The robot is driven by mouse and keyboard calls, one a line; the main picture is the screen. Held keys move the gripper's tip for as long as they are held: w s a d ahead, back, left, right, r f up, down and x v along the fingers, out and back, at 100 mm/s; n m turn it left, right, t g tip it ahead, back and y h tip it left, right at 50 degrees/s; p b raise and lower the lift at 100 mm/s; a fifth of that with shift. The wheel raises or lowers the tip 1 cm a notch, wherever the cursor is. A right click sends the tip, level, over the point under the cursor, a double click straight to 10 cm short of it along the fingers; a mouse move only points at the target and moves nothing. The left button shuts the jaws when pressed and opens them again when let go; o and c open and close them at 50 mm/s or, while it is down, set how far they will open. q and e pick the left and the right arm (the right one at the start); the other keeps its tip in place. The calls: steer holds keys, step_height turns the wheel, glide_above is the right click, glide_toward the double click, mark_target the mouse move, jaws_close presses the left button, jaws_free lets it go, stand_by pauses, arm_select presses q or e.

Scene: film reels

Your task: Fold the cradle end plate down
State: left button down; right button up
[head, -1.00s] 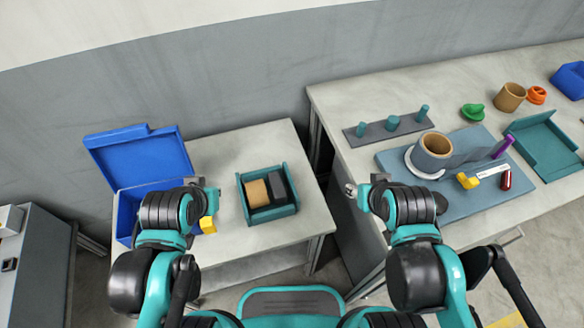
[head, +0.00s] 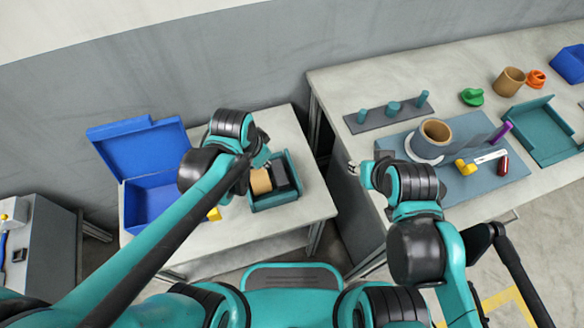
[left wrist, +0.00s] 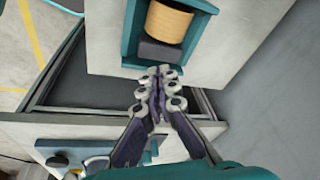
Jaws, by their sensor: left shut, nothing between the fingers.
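The teal cradle (head: 297,178) stands on the left table, with a tan roll (head: 260,182) and a dark block (head: 280,175) inside. In the left wrist view the cradle (left wrist: 129,45) is at the top, the dark block (left wrist: 160,52) nearer my fingers than the tan roll (left wrist: 167,22). My left gripper (head: 262,152) is over the far side of the cradle; in the left wrist view its fingers (left wrist: 158,75) are shut and empty, overlapping the near cradle wall. I cannot tell whether they touch it. My right gripper (head: 354,168) is beside the right counter's edge, its fingers too small to judge.
An open blue box (head: 150,205) stands left of the cradle, with a yellow piece (head: 214,214) nearby. The right counter holds a peg rack (head: 390,113), a blue-grey mat (head: 465,185) with a brown cup (head: 434,135), and a teal tray (head: 545,130). A gap separates the tables.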

mark_target(293, 173)
arm_select(q)
steer(key=d+f+m+g+b, duration=0.1)
steer(key=d+f+m, duration=0.1)
steer(key=f, duration=0.2)
steer(key=d+f+m+g+b, duration=0.1)
steer(key=d+f+m, duration=0.1)
steer(key=d+f, duration=0.1)
steer(key=d+f+m+b, duration=0.1)
steer(key=d+f+b, duration=0.1)
steer(key=f, duration=0.4)
steer(key=shift+w+d+m+g, duration=0.15)
steer(key=shift+d+m+g, duration=0.25)
steer(key=shift+d, duration=0.1)
stand_by(0.6)
steer(key=shift+w+d, duration=0.25)
steer(key=shift+d, duration=0.55)
steer(key=shift+w+d, duration=0.3)
steer(key=shift+d, duration=0.5)
steer(key=shift+w+d, duration=0.25)
steer(key=shift+d, duration=0.55)
steer(key=shift+s+a, duration=0.2)
steer(key=shift+a, duration=0.4)
steer(key=shift+s+a, duration=0.2)
steer(key=shift+a, duration=0.4)
